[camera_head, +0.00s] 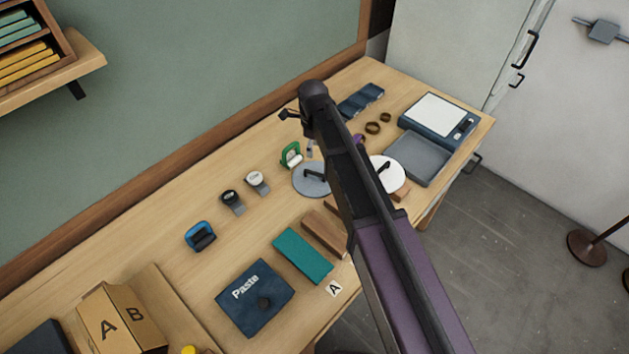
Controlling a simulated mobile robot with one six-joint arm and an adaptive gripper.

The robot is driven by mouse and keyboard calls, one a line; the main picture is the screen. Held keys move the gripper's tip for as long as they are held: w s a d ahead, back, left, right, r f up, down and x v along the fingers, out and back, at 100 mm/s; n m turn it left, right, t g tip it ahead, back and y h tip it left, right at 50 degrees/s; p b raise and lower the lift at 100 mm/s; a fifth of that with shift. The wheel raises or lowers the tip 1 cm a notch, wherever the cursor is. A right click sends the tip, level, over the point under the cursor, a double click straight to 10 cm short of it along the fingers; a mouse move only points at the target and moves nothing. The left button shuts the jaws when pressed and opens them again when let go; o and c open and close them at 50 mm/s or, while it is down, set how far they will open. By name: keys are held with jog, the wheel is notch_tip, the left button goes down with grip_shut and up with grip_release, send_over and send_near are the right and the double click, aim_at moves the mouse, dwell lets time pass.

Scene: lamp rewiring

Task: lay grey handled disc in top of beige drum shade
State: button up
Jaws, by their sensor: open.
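The grey handled disc (311,181) lies flat on the wooden workbench, with its dark handle on top and its right edge close to my arm in the picture. No beige drum shade can be made out. My arm crosses the middle of the view and hides part of the bench. My gripper (288,114) shows only as a small dark forked part left of the arm's far end. It is open, with nothing seen in it, and sits apart from the disc, up and to the left of it in the picture.
A white disc with a dark handle (392,182) lies right of my arm. A green-handled tool (291,155), a grey tray (418,159), a blue "Paste" pad (253,300) and a teal block (303,256) are on the workbench (150,250). A cardboard box (122,318) stands front left.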

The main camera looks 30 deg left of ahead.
aim_at(315, 173)
jog(key=shift+f+b, duration=3.15)
jog(key=shift+f, duration=0.3)
jog(key=shift+f, duration=0.1)
jog(key=shift+d+f+b, duration=0.15)
jog(key=shift+f+b, duration=1.1)
jog(key=shift+b, duration=0.05)
jog(key=shift+d+f+b, duration=0.1)
jog(key=shift+f+b, duration=1.15)
jog(key=shift+b, duration=0.05)
grip_shut()
